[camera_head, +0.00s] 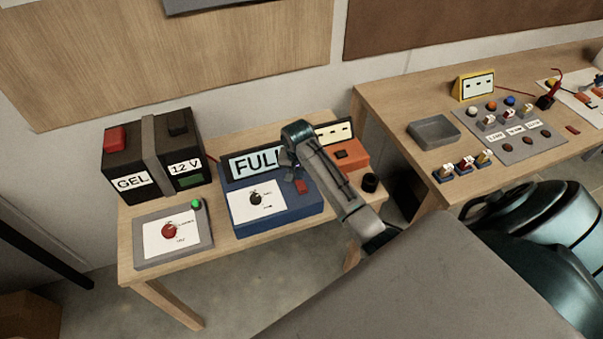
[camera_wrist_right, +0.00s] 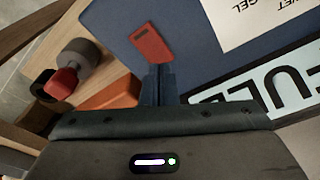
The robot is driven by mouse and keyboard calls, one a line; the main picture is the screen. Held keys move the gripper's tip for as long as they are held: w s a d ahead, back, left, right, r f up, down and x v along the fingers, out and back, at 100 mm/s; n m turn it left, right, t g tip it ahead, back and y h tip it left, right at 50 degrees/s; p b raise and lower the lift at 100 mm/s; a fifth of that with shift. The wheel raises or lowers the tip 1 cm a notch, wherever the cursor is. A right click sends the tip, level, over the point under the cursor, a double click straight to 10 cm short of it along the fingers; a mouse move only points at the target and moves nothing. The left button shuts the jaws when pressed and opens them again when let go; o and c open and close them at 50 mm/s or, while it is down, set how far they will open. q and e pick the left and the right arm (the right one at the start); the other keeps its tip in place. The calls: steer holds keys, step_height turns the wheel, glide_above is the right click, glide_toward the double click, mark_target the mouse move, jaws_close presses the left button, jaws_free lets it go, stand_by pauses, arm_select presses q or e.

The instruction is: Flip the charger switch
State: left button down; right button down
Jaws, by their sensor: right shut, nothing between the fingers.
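The charger (camera_head: 275,205) is a blue box on the small wooden table, with a "FULL" display (camera_head: 252,163) and a white dial panel (camera_head: 256,201). Its red rocker switch (camera_head: 301,187) shows beside my arm. The switch also shows in the right wrist view (camera_wrist_right: 150,45) on the blue face. My right gripper (camera_head: 288,160) is shut and empty, above the charger. In the right wrist view its closed fingertips (camera_wrist_right: 158,68) lie close to the switch's near end; I cannot tell whether they touch. My left gripper is not in view.
A black "GEL 12 V" battery (camera_head: 143,175) and a grey box with a red knob and green light (camera_head: 174,246) stand left of the charger. An orange box (camera_head: 349,155) stands at its right. The right-hand bench holds a grey tray (camera_head: 434,131) and a switch panel (camera_head: 508,140).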

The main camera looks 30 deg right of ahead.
mark_target(300, 183)
steer(key=shift+f+b, duration=0.3)
steer(key=shift+f, duration=0.55)
stand_by(0.6)
steer(key=shift+r+p, duration=0.85)
steer(key=shift+r, duration=2.7)
